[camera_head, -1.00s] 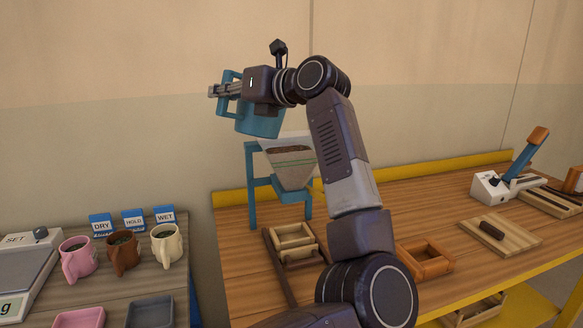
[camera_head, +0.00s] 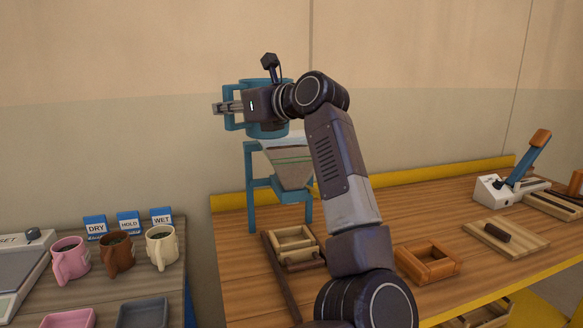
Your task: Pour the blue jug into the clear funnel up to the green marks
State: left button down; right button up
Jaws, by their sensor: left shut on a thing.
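The blue jug (camera_head: 266,131) is held roughly upright above the clear funnel (camera_head: 288,172). My left gripper (camera_head: 226,107) is shut on the jug's handle and covers much of the jug. The funnel sits in a blue stand (camera_head: 251,195) on the wooden bench. Brown contents show inside the funnel, with a greenish band on its wall. The exact level against the green marks is too small to tell. The inside of the jug is hidden. My right gripper is out of view.
Wooden trays (camera_head: 428,262) and a rod (camera_head: 281,277) lie on the bench. A white device with a blue lever (camera_head: 529,156) stands at right.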

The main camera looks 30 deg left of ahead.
pick_arm(q)
jog(key=shift+s+d+r, duration=0.15)
jog(key=shift+s+r, duration=0.15)
jog(key=shift+r, duration=0.05)
jog(key=shift+s+d+r+b, duration=0.35)
jog(key=shift+s+d+r, duration=0.1)
jog(key=shift+s, duration=0.2)
jog(key=shift+s+d+r+b, duration=0.35)
jog(key=shift+s+r, duration=0.1)
jog(key=shift+s, duration=0.15)
jog(key=shift+s+d+r+b, duration=0.35)
jog(key=shift+s+r, duration=0.1)
jog(key=shift+s, duration=0.2)
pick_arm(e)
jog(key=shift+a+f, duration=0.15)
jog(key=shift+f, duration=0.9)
